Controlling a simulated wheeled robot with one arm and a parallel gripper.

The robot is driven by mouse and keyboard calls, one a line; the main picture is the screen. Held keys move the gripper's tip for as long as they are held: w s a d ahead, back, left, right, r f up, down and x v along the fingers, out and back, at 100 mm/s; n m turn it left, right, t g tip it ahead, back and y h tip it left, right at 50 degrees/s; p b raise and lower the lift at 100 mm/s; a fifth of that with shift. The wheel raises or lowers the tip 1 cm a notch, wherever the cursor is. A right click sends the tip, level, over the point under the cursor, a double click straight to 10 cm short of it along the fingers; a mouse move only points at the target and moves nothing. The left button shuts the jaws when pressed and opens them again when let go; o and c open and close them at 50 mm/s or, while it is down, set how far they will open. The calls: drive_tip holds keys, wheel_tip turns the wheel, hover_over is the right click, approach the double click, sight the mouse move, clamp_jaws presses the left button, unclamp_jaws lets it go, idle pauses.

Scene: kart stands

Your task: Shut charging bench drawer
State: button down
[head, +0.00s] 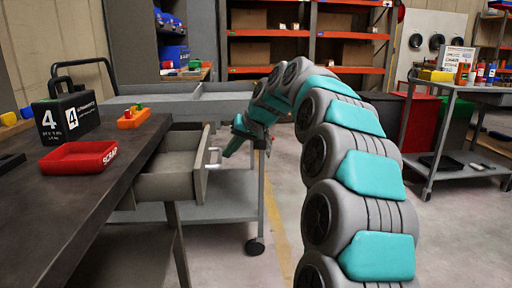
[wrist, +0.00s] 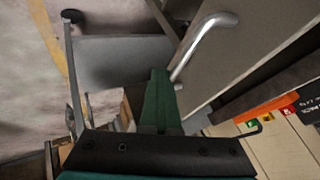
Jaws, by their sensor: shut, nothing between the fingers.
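The grey charging bench drawer (head: 170,182) is pulled out of the dark-topped bench (head: 95,187) at left in the head view. Its inside shows and looks empty. The drawer's pale bar handle (head: 214,158) sticks out from its front panel; the handle also shows in the wrist view (wrist: 203,42). My gripper (head: 227,153) is just to the right of the handle, in front of the drawer front, pointing down and left. In the wrist view its green fingers (wrist: 159,78) are together and empty, close beside the handle's lower end. I cannot tell whether they touch it.
A red tray (head: 78,157), a black box marked 4 (head: 66,118) and an orange holder (head: 132,118) stand on the bench. A grey cart (head: 225,207) is behind the drawer. Another cart (head: 452,164) is at right. Floor between is clear.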

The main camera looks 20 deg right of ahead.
drive_tip(key=p, duration=0.3)
hover_over(178, 169)
drive_tip(key=shift+b, duration=0.3)
